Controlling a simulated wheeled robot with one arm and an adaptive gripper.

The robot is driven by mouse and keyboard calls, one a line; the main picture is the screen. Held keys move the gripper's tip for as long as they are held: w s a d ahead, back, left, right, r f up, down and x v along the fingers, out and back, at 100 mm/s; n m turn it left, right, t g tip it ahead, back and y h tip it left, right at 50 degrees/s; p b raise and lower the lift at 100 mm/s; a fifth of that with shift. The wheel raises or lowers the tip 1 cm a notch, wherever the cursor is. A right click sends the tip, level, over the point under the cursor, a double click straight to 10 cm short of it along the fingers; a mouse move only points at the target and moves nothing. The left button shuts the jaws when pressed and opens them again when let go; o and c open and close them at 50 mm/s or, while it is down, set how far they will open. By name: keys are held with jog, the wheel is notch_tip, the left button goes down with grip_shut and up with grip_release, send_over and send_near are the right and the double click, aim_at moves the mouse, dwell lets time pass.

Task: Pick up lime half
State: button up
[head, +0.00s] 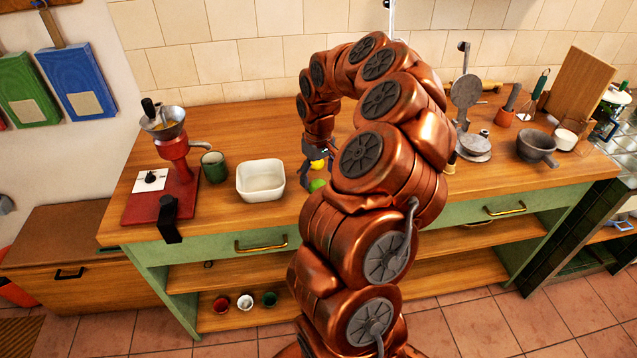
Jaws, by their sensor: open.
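A small green lime piece (317,185) lies on the wooden counter, partly hidden behind my copper arm. I cannot tell from here whether it is a half or a whole fruit. A yellow fruit (318,165) shows just behind it, close to my gripper's fingers. My gripper (311,168) points down over the counter, a little behind and above the green piece. Its dark fingers are open, and the yellow fruit shows near them. Whether any finger touches a fruit is too small to tell.
A white square bowl (241,182) stands left of the fruit. A green mug (214,167) and a red grinder (173,150) stand farther left. A metal press (466,100) and a dark mortar (536,146) stand to the right. The counter's front edge (215,229) is near.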

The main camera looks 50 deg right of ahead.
jog(key=shift+f, duration=1.25)
jog(key=c, duration=1.1)
jog(key=shift+r, duration=0.15)
